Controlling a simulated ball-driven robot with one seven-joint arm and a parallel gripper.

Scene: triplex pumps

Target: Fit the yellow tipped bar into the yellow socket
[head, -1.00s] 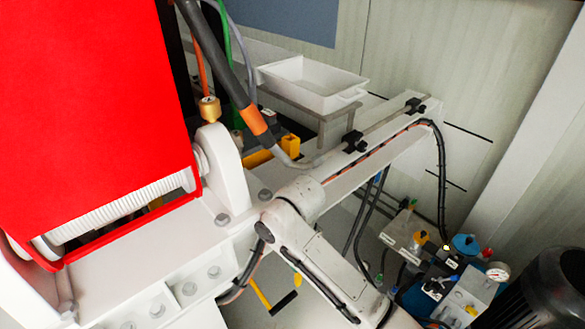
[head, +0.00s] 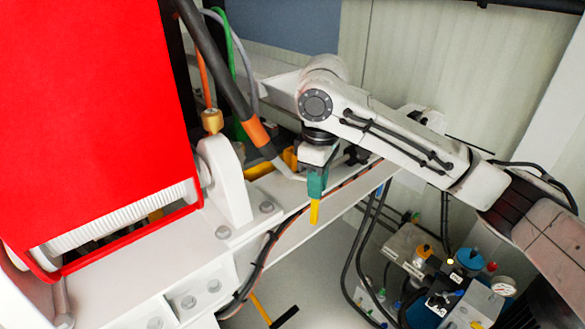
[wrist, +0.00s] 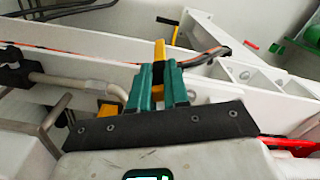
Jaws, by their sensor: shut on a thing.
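My gripper (head: 317,184), with teal fingers, is shut on a yellow tipped bar (head: 314,213). The bar's yellow end sticks out below the fingers and points down, in front of the white beam. In the wrist view the gripper (wrist: 158,78) has the bar (wrist: 160,50) between its two teal fingers. A yellow block (head: 290,157) sits behind and left of the gripper, partly hidden. A yellow part also shows left of the fingers in the wrist view (wrist: 108,109). I cannot tell which yellow part is the socket.
A red cover (head: 85,110) fills the left. A thick dark hose (head: 222,70) with an orange band passes close to the gripper's left. A white bearing bracket (head: 226,180) stands on the beam. Valves and a gauge (head: 503,284) sit low at the right.

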